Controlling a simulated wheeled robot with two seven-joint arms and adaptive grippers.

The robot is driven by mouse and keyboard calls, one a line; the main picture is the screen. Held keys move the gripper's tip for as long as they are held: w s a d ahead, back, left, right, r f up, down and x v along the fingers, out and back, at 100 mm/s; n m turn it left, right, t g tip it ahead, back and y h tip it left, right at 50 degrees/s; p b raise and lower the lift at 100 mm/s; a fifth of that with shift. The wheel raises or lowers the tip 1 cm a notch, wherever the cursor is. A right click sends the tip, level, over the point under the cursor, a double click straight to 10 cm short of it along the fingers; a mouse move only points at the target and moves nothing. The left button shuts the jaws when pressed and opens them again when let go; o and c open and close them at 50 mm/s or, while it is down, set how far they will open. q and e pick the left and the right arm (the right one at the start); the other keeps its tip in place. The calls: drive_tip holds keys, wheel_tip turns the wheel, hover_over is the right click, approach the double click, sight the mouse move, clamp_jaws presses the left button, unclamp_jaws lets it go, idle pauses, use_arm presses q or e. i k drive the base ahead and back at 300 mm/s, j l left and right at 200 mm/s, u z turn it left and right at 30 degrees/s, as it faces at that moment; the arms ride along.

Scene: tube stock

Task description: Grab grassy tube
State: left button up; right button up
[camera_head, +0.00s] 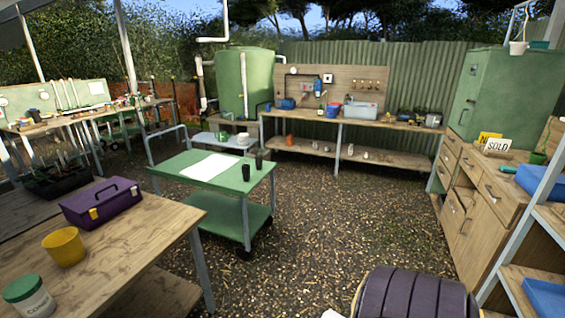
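I cannot make out a grassy tube for certain. A black tray (58,182) with small dark plants sits at the left edge, partly behind the purple toolbox; single tubes in it are too small to tell apart. Two dark tube-shaped pots stand on the green trolley: one pot (259,160) stands taller, the other pot (245,172) nearer its front edge. No grass shows clearly in either. A small green plant (539,157) is at the right by the cabinet. Neither of my grippers is in view.
A wooden table (150,228) at front left holds a purple toolbox (101,203), yellow pot (64,247) and green-lidded tub (28,296). The green trolley (196,182) stands beyond. A dark ribbed rounded object (415,295) is at the bottom. Open mulch ground lies between trolley and right drawers.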

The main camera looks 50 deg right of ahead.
sight(259, 158)
drive_tip(key=z, duration=1.55)
drive_tip(key=i+l, duration=0.2)
